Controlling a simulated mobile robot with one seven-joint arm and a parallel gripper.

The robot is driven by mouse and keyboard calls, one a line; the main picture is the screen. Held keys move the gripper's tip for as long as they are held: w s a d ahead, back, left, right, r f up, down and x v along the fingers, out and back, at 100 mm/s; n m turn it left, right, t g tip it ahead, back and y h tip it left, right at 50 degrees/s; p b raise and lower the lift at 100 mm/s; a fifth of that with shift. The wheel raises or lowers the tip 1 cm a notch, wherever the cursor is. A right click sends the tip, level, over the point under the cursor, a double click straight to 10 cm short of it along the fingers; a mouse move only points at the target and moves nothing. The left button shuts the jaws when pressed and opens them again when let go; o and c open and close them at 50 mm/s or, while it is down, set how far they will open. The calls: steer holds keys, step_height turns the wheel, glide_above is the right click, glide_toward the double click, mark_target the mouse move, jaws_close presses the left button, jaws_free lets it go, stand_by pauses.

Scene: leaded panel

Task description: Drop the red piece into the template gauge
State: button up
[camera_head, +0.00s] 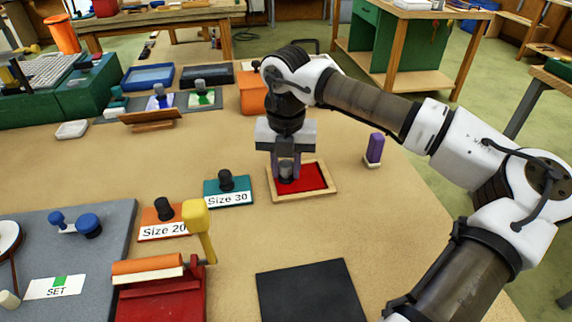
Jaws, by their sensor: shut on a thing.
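The red piece (308,178) is a flat red plate with a grey knob (286,173). It shows inside a shallow, light wooden frame (325,193), which looks like the template gauge. My gripper (286,178) reaches down from above over the left part of the frame and is shut on the grey knob. The fingers and knob hide part of the red plate's left side. I cannot tell whether the plate lies flat on the frame's floor or is held slightly above it.
A teal "Size 30" plate (236,186) and orange "Size 20" plate (176,216) with black knobs lie left of the frame. A purple block (375,148) stands to the right. A black mat (312,293) lies in front. A yellow-handled red device (160,298) stands front left.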

steer(key=o, duration=1)
steer(key=shift+f, duration=0.1)
step_height(320, 180, up, 14)
steer(key=shift+f+b, duration=0.1)
steer(key=shift+b, duration=0.55)
